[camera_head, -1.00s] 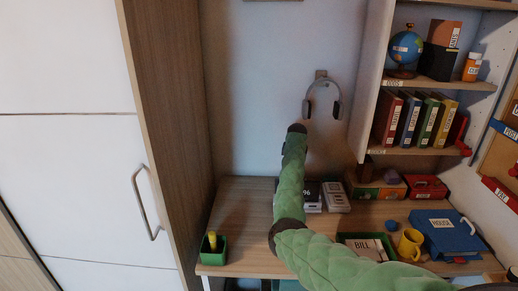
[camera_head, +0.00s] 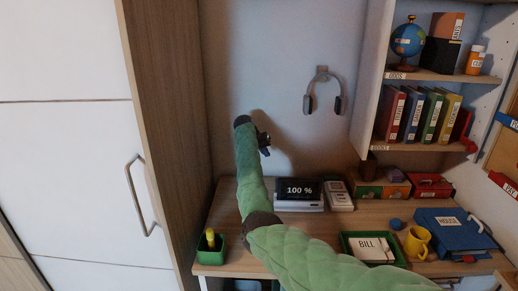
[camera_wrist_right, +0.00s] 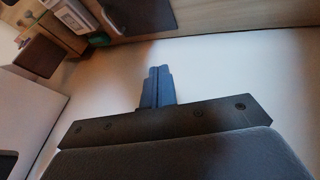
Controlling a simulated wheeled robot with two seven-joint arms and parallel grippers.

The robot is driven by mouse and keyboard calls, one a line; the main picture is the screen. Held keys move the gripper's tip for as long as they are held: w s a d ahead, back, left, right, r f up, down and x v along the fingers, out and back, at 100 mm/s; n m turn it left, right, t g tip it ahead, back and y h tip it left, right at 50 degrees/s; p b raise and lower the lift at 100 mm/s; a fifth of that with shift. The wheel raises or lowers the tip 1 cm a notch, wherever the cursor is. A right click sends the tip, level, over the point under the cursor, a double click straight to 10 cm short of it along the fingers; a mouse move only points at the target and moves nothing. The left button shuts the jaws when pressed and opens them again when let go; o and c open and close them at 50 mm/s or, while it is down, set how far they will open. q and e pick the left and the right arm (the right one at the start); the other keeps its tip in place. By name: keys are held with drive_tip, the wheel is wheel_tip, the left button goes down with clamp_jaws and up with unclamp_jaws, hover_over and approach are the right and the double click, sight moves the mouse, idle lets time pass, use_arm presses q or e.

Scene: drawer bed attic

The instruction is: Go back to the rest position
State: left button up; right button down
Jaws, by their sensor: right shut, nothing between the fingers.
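My right arm, in a green quilted sleeve, reaches in from the bottom right in the head view. My right gripper (camera_head: 264,143) is raised over the desk, in front of the wall and left of the headphones. In the right wrist view its dark fingers (camera_wrist_right: 157,87) are together with nothing between them. My left gripper is not in view.
The wooden desk (camera_head: 233,208) holds a green cup (camera_head: 210,247), a device reading 100 % (camera_head: 300,196), a green tray (camera_head: 345,238), a yellow mug (camera_head: 416,242) and a blue binder (camera_head: 452,232). Headphones (camera_head: 308,103) hang on the wall. A shelf (camera_head: 430,76) stands right, a white cabinet (camera_head: 70,140) left.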

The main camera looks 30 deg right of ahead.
drive_tip(key=b+v, duration=0.1)
drive_tip(key=v, duration=0.5)
drive_tip(key=shift+r, duration=0.2)
drive_tip(key=shift+a, duration=0.1)
